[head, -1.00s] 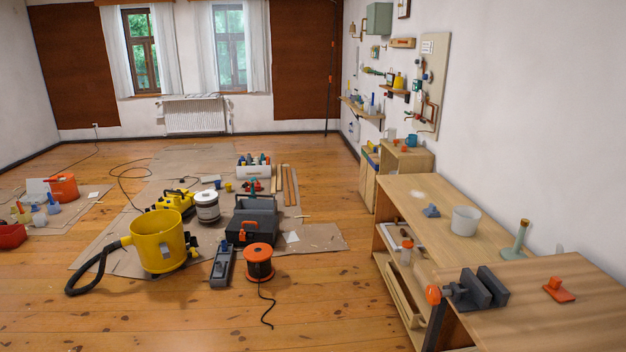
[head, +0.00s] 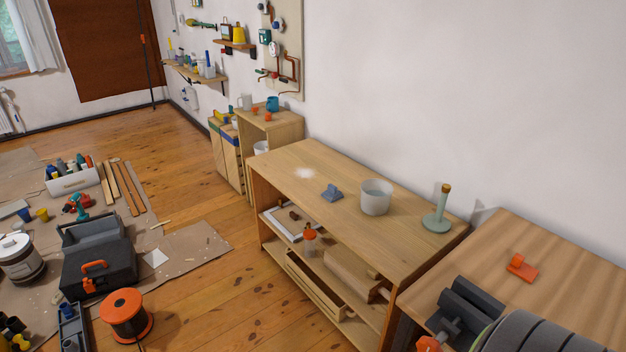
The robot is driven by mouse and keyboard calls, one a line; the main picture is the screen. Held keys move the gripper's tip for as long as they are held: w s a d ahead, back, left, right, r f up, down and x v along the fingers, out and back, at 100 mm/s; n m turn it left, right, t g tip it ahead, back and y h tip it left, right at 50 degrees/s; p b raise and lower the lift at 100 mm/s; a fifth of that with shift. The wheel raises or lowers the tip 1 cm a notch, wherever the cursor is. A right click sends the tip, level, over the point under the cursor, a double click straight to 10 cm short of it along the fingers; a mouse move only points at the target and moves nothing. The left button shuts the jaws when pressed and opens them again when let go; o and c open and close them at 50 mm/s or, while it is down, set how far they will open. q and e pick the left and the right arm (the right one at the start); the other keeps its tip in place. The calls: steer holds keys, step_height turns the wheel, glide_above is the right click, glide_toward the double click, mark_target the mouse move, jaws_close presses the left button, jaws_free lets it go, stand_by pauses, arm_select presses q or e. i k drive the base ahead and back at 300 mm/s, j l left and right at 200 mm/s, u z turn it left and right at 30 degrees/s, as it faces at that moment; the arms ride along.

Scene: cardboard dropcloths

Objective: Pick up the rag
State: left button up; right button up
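A small blue-grey thing (head: 332,193) lies on the top of the low wooden bench (head: 275,160), left of a white bucket (head: 376,198). It looks like a crumpled rag, but it is too small to be sure. A pale patch (head: 304,173) lies on the same top, further left.
A grey-green stand (head: 438,212) is at the bench's right end. A nearer worktop (head: 560,290) holds an orange tool (head: 521,267) and a dark vise (head: 465,308). A toolbox (head: 98,262) and orange cable reel (head: 126,316) stand left. Bare floor lies before the bench.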

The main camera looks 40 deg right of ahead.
mark_target(331, 194)
steer(key=i+z, duration=0.3)
steer(key=z, duration=0.15)
steer(key=i+j+z, duration=0.15)
steer(key=i+z, duration=0.25)
steer(key=i+j+z, duration=0.15)
steer(key=z, duration=0.3)
steer(key=i+j+z, duration=0.3)
steer(key=z, duration=0.15)
